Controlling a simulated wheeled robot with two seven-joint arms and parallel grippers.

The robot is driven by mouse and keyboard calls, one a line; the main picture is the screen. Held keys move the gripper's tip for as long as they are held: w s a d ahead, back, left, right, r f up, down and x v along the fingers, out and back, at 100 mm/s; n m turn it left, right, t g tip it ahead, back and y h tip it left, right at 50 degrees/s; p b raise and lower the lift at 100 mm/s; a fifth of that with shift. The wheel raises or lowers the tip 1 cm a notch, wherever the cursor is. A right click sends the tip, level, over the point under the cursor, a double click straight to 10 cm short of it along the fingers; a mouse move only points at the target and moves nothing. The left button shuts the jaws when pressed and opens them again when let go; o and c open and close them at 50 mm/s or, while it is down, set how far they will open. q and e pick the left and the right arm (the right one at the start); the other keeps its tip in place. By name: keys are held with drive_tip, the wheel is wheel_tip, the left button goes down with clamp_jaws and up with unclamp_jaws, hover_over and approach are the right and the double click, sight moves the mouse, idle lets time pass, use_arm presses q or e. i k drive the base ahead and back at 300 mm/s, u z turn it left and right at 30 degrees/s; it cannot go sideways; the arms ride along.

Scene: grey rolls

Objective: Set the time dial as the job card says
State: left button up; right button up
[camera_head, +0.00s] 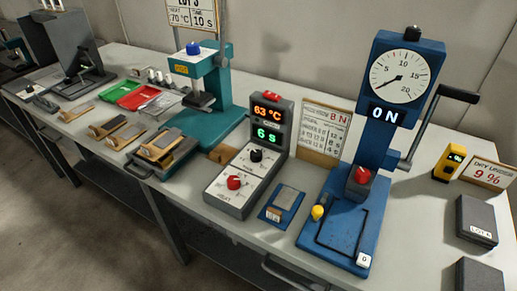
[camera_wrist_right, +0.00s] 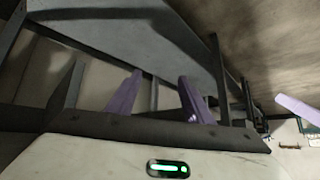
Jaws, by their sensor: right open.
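The grey control box (camera_head: 243,178) stands mid-bench, with a display (camera_head: 267,122) reading 63 °C in orange and 6 s in green. Its sloped face carries a black knob (camera_head: 257,155) and, nearer the front, a red knob (camera_head: 234,182). The job card (camera_head: 190,15), cut off at the top, shows 70 °C and 10 s. My right gripper (camera_wrist_right: 160,97) shows in the right wrist view, purple fingers apart and empty, near the bench underside. My left gripper is out of view.
A blue press (camera_head: 378,150) with a round gauge, ON sign and side lever stands right of the box. A blue pad (camera_head: 282,204) lies between them. A teal press (camera_head: 210,95) stands to the left. A card (camera_head: 322,128) marked 8 N stands behind. Dark blocks lie far right.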

sight(256, 154)
drive_tip(key=k, duration=0.5)
drive_tip(key=u, duration=1.7)
drive_tip(key=i, duration=1.3)
drive_tip(key=z, duration=2.15)
